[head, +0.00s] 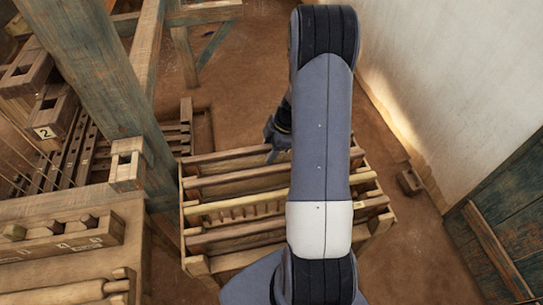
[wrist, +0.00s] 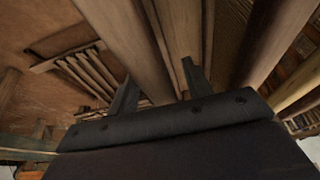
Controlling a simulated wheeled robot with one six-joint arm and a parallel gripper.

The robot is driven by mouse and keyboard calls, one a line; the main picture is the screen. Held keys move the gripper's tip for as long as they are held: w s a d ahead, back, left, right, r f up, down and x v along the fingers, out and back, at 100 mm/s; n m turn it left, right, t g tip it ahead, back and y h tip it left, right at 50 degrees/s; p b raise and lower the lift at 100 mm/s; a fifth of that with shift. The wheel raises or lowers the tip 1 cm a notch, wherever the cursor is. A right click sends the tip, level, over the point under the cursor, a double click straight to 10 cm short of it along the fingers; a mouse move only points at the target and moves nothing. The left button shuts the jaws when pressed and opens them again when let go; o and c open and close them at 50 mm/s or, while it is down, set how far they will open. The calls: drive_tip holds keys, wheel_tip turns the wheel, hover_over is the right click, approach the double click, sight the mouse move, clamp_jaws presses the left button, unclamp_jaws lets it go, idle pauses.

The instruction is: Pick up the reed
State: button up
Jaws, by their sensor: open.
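My gripper (head: 278,137) is over the far side of a wooden rack (head: 190,225), partly hidden by my arm in the head view. In the wrist view its two dark fingers (wrist: 160,88) stand apart, with nothing clearly held between them. Long wooden bars run close beyond the fingertips, including a broad one (wrist: 128,45). The rack holds several parallel bars, one of them paler and yellowish (head: 240,202), with short slats below it. I cannot tell for sure which of these pieces is the reed. My arm covers the rack's right-middle part.
A thick blue-grey post (head: 95,70) and the loom's timber frame stand left of the rack. A slotted block holder (head: 60,240) is at the lower left. A white wall (head: 450,80) and wooden door (head: 510,220) are on the right. Bare earth floor lies beyond the rack.

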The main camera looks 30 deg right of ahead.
drive_tip(key=shift+c, duration=0.5)
clamp_jaws()
